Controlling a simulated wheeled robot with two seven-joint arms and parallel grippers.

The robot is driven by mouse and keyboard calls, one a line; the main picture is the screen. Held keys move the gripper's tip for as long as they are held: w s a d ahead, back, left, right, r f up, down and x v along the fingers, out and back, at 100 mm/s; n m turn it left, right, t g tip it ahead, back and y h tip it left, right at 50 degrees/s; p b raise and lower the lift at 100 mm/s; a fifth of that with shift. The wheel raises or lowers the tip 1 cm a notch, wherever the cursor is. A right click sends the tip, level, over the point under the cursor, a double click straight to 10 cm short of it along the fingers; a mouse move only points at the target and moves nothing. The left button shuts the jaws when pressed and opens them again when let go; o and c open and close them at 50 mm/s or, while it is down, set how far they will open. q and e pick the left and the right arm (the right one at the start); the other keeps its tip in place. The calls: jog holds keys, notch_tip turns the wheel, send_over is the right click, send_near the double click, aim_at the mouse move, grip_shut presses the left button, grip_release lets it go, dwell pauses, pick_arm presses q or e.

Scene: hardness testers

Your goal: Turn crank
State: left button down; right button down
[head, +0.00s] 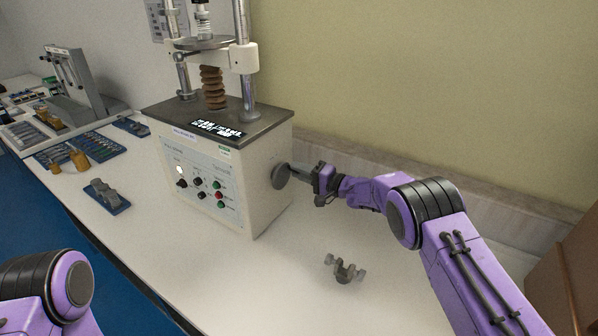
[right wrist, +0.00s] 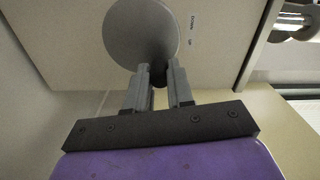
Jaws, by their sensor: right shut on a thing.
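The crank is a round grey disc (head: 280,176) on the right side face of the white hardness tester (head: 262,200). In the right wrist view the disc (right wrist: 142,32) shows large, with small lettering beside it on the casing. My right gripper (head: 300,172) reaches it from the right. In the right wrist view the fingers (right wrist: 158,80) are close together on a dark handle stub (right wrist: 159,77) at the disc's lower edge; the fingers hide most of it. Only a purple part of my left arm shows at the lower left of the head view; its gripper is out of view.
A grey metal part (head: 344,269) lies on the white table in front of the tester. Blue trays (head: 95,146) and another tester (head: 72,80) stand to the left. The wall runs close behind my right arm.

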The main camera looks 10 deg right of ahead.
jog(key=shift+w+d+f+m+b, duration=0.15)
jog(key=shift+f+m, duration=0.2)
jog(key=shift+m, duration=0.7)
jog(key=shift+s+f+m+b, duration=0.1)
jog(key=shift+f+m, duration=0.3)
jog(key=shift+m, duration=0.7)
jog(key=shift+w+d+f+m+b, duration=0.15)
jog(key=shift+f+m, duration=0.2)
jog(key=shift+m, duration=0.7)
jog(key=shift+a, duration=0.1)
jog(key=c, duration=1)
grip_release()
jog(key=shift+r, duration=0.1)
